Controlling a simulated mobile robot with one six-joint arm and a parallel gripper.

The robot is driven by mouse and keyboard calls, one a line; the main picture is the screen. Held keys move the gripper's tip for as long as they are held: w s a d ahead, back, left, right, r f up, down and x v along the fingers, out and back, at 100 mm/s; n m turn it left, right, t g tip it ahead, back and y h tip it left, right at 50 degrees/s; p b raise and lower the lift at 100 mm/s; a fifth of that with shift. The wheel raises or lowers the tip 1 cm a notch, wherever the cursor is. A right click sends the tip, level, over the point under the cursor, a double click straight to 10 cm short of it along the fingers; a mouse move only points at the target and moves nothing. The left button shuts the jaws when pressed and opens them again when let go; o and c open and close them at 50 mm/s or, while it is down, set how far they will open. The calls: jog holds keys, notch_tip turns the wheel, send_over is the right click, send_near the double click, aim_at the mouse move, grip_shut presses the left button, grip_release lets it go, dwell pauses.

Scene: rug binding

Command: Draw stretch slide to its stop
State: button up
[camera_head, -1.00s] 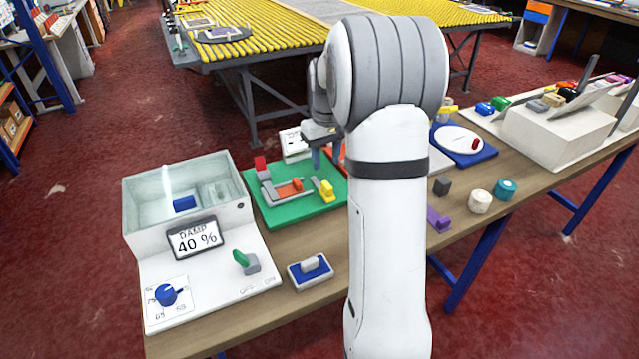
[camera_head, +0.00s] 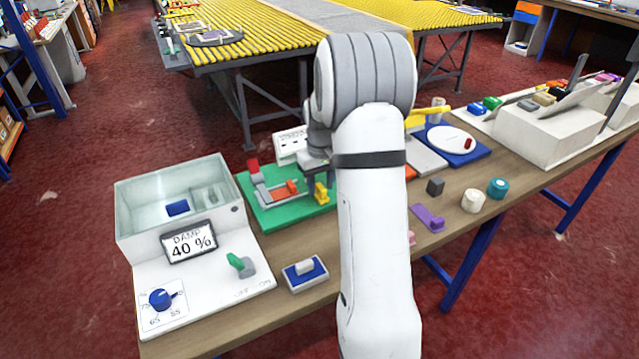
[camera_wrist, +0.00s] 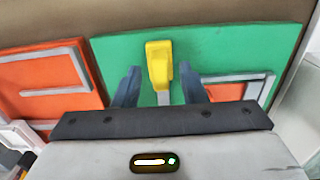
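A yellow handle (camera_head: 321,194) stands on a green board (camera_head: 262,222) on the bench; I take it to be the stretch slide's handle. In the wrist view the yellow handle (camera_wrist: 159,64) sits on a narrow grey strip (camera_wrist: 164,98) on the green board (camera_wrist: 215,48). My gripper (camera_wrist: 158,84) is open, with one dark finger on each side of the handle's lower part and a gap to each. In the head view my gripper (camera_head: 314,180) is just above the handle, its fingers partly hidden.
A red and orange clamp-like frame (camera_head: 272,190) is on the same board, left of the handle. A white box with a 40 % display (camera_head: 190,242) stands at left. A blue switch block (camera_head: 305,272) lies in front; a purple piece (camera_head: 428,219) lies right of my arm.

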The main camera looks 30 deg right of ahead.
grip_shut()
dwell(0.5)
